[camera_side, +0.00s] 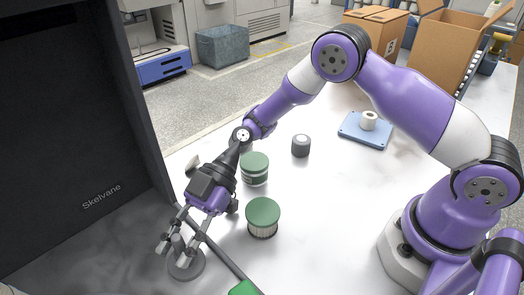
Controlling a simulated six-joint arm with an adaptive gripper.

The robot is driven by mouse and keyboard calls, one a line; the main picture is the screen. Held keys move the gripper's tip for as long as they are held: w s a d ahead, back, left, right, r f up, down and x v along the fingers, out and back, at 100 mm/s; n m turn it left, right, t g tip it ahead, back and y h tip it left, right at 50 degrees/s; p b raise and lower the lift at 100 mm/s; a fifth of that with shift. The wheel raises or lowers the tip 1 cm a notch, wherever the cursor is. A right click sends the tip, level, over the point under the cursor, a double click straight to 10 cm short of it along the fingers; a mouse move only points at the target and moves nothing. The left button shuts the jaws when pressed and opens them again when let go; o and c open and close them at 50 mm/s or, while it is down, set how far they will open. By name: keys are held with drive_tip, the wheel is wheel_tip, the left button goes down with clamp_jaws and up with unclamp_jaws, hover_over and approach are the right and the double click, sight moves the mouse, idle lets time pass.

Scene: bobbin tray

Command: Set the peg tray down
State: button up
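A flat blue tray (352,137) rests on the white table at the back right. A white spool (369,120) stands upright on it; any peg inside is hidden. My gripper (177,248) is at the lower left, far from the blue tray, and points down.
Two green-lidded jars (263,212) (255,162) stand right of my gripper, and a small grey cylinder (301,146) stands behind. A black panel (75,140) rises at left. Cardboard boxes (440,55) stand at the back.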

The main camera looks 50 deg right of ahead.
sight(181, 238)
idle(0.3)
drive_tip(key=shift+d+r, duration=0.1)
drive_tip(key=shift+r, duration=0.15)
drive_tip(key=v, duration=0.5)
drive_tip(key=shift+w, duration=0.1)
drive_tip(key=d+r+m+t+h, duration=0.3)
drive_tip(key=r+m+t, duration=0.1)
drive_tip(key=r, duration=0.5)
drive_tip(key=s+d+m+t+h, duration=0.1)
drive_tip(key=s+d+m+h, duration=0.2)
drive_tip(key=d+m, duration=0.2)
drive_tip(key=s+d+r+m+t+h, duration=0.1)
drive_tip(key=s+d+m+t+h, duration=0.1)
drive_tip(key=d+m, duration=0.4)
drive_tip(key=s+d+r+m+t+h, duration=0.1)
drive_tip(key=s+d+m+h, duration=0.3)
drive_tip(key=d, duration=0.5)
drive_tip(key=shift+s+r+m+t+h, duration=0.3)
drive_tip(key=shift+m+t+h, duration=0.3)
drive_tip(key=shift+m, duration=0.4)
